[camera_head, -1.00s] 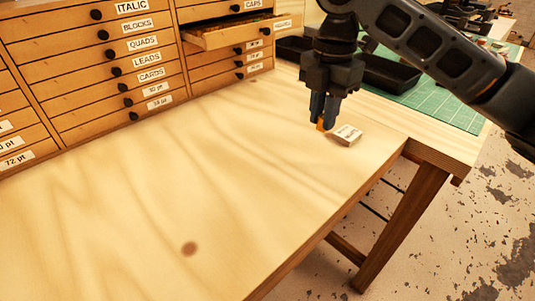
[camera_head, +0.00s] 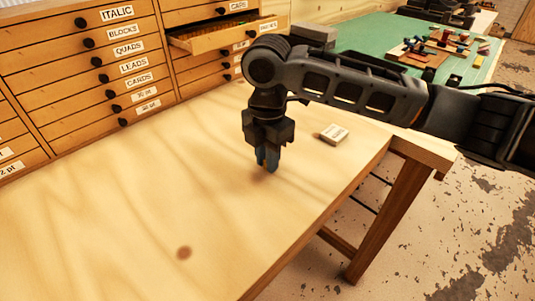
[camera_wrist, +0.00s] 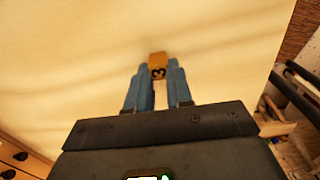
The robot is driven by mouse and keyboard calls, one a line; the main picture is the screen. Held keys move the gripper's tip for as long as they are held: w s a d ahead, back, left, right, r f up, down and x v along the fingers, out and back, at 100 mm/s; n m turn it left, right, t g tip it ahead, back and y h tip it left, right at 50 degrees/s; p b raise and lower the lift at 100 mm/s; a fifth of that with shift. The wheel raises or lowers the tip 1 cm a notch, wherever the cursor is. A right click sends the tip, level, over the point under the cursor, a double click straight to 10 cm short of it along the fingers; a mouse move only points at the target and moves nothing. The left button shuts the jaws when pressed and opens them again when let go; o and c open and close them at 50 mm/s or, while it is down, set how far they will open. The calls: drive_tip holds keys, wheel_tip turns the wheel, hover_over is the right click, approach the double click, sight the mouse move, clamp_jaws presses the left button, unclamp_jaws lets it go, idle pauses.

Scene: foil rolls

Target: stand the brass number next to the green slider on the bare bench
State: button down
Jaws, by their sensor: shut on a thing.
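My gripper (camera_head: 267,165) is low over the bare wooden bench (camera_head: 130,200), in the middle of the head view. In the wrist view its blue fingers (camera_wrist: 157,85) are shut on the brass number (camera_wrist: 158,62), a small orange-yellow block with a dark figure like a 3. In the head view the fingers hide the number. A faint shadow lies just below the fingertips; I cannot tell for sure whether the number touches the bench. I cannot make out a green slider in any view.
A small white labelled box (camera_head: 333,133) lies on the bench, right of my gripper. A drawer cabinet (camera_head: 100,65) stands along the back, with one drawer (camera_head: 215,42) pulled out. Small coloured pieces lie on a green mat (camera_head: 365,35) at the back right. The front left bench is clear.

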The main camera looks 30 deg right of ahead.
drive_tip(key=shift+f, duration=0.1)
drive_tip(key=c, duration=1)
unclamp_jaws()
wheel_tip(320, 180, up, 12)
drive_tip(key=shift+r+b, duration=0.15)
drive_tip(key=shift+b, duration=0.5)
